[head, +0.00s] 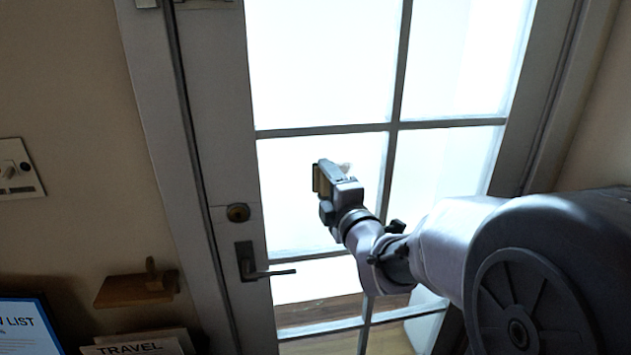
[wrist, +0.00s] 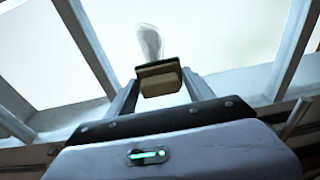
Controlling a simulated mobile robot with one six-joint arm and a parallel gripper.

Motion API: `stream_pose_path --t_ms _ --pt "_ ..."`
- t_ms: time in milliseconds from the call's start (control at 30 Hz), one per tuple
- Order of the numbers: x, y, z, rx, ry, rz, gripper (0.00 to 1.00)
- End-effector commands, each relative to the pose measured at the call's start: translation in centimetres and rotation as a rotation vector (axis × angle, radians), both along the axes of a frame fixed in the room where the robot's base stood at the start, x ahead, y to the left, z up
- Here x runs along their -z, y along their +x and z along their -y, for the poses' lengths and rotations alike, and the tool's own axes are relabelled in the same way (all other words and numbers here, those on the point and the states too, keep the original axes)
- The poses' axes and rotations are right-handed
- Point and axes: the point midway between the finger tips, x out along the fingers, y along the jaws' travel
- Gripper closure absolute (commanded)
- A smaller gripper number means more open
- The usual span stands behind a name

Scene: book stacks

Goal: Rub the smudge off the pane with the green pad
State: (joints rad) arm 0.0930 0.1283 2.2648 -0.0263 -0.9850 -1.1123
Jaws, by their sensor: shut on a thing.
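The glass pane (head: 290,160) is a bright panel of the door. The smudge (head: 345,167) is a small pale brownish mark on it, partly hidden behind my gripper (head: 333,176). In the wrist view the smudge (wrist: 150,42) is a grey-white upright smear just above the pad. My gripper is shut on the pad (wrist: 158,78), which looks olive-tan in this light with a darker upper edge. The pad (head: 316,179) also shows in the head view at the gripper's left side. I cannot tell whether the pad touches the glass.
Door bars (head: 388,165) divide the glass around the pane. A door handle (head: 262,265) and a round lock (head: 238,212) are at the lower left. A small wooden shelf (head: 125,290), a sign (head: 27,325) and a wall switch plate (head: 17,170) are further left.

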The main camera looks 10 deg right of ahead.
Motion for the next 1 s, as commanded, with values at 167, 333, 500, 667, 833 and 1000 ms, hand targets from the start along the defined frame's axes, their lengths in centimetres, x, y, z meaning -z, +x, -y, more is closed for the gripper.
stream_pose_path --t_ms 167,333,500,667,833,1000 --pt "0.0 0.4 0.0 0.000 0.000 0.000 0.71" --pt "0.0 0.7 0.0 0.000 0.000 0.000 0.71" --pt "0.0 1.1 0.0 0.000 0.000 0.000 0.71" --pt "0.0 1.4 0.0 0.000 0.000 0.000 0.71" --pt "0.0 1.7 0.0 0.000 0.000 0.001 0.71" --pt "0.0 1.9 0.1 0.001 0.000 0.000 0.71"
